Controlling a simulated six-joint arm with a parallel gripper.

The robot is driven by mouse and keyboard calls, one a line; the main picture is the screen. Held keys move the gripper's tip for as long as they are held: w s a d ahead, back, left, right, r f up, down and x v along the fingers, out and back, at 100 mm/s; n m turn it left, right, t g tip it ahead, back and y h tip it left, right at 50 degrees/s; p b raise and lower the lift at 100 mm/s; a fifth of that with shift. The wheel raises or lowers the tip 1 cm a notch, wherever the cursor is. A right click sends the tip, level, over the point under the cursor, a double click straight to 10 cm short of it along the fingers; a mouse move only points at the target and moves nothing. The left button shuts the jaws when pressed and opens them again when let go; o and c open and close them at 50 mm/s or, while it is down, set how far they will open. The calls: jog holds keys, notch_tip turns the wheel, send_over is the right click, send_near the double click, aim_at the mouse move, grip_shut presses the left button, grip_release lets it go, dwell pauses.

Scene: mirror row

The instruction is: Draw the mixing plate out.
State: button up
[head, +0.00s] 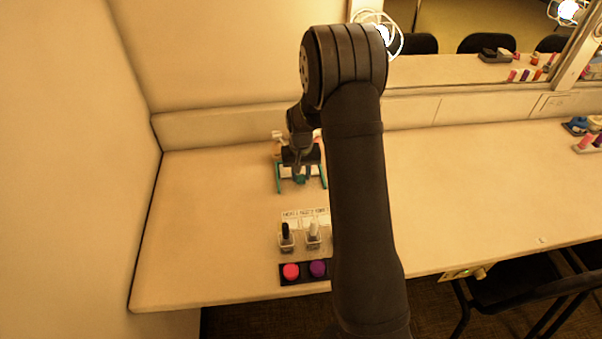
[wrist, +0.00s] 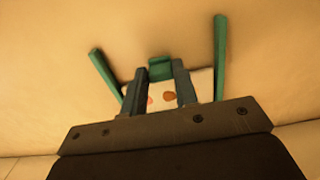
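The mixing plate, white with orange-red spots (wrist: 169,97), shows between and beside my fingers in the wrist view; my gripper covers much of it. A teal block (wrist: 160,66) is at its far edge, between my fingertips. Two teal bars flank the plate, one on the left (wrist: 106,72) and one on the right (wrist: 220,60). My gripper (wrist: 161,68) is over the plate, its fingers a block's width apart. The block seems to fill the gap, but I cannot tell whether the fingers press on it. In the head view my gripper (head: 300,168) is between the teal uprights (head: 279,178).
Two nail polish bottles, black-capped (head: 286,238) and white-capped (head: 313,234), stand nearer the front. A dark tray (head: 290,281) there holds a pink and a purple pot.

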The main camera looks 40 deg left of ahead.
jog(key=shift+s+d, duration=2.4)
grip_shut()
jog(key=o, duration=1)
grip_release()
jog(key=shift+o, duration=0.2)
notch_tip(320, 180, up, 18)
jog(key=shift+f, duration=0.25)
jog(key=shift+f, duration=0.1)
